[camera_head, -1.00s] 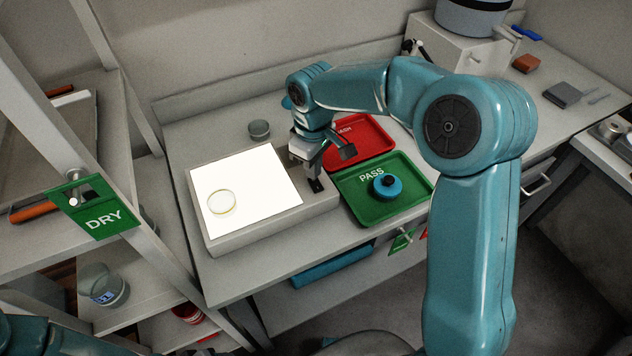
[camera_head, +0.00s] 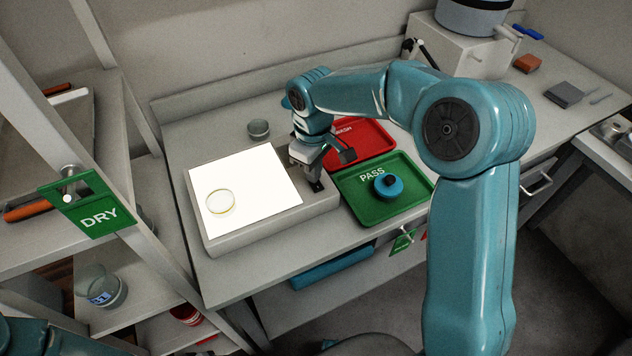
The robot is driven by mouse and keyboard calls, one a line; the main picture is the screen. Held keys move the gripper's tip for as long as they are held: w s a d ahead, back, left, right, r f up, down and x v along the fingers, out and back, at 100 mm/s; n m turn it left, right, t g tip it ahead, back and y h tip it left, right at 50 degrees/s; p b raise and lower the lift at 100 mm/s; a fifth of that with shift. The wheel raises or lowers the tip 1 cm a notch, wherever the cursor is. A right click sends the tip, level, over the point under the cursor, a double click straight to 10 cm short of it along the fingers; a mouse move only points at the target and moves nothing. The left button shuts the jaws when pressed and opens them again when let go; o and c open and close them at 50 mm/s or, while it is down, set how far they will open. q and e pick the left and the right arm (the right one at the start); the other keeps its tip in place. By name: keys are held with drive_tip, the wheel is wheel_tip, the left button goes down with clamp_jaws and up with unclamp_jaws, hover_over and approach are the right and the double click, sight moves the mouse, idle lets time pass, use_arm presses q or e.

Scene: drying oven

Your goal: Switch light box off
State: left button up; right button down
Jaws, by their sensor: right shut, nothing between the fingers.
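The light box (camera_head: 255,238) sits on the bench with its top panel (camera_head: 262,187) glowing white. A round glass dish (camera_head: 220,201) lies on the lit panel near its left side. My right gripper (camera_head: 317,187) is shut and empty, pointing down at the right-hand strip of the light box, beside the lit panel. Its tips are at or just above a small dark spot there; I cannot tell whether they touch. The switch itself is not clearly visible. My left gripper is out of view; only part of my left arm shows at the bottom left.
A green PASS tray (camera_head: 415,204) holding a blue round object (camera_head: 388,187) stands right of the light box. A red tray (camera_head: 372,138) lies behind it. A small glass dish (camera_head: 258,129) stands behind the light box. A shelf with a DRY sign (camera_head: 98,217) is at left.

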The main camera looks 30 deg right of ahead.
drive_tip(key=shift+f, duration=0.15)
wheel_tip(320, 180, up, 6)
drive_tip(key=p, duration=0.4)
drive_tip(key=shift+f, duration=0.25)
drive_tip(key=shift+r+p, duration=0.85)
drive_tip(key=shift+p, duration=0.05)
drive_tip(key=shift+f, duration=0.1)
drive_tip(key=shift+s, duration=0.1)
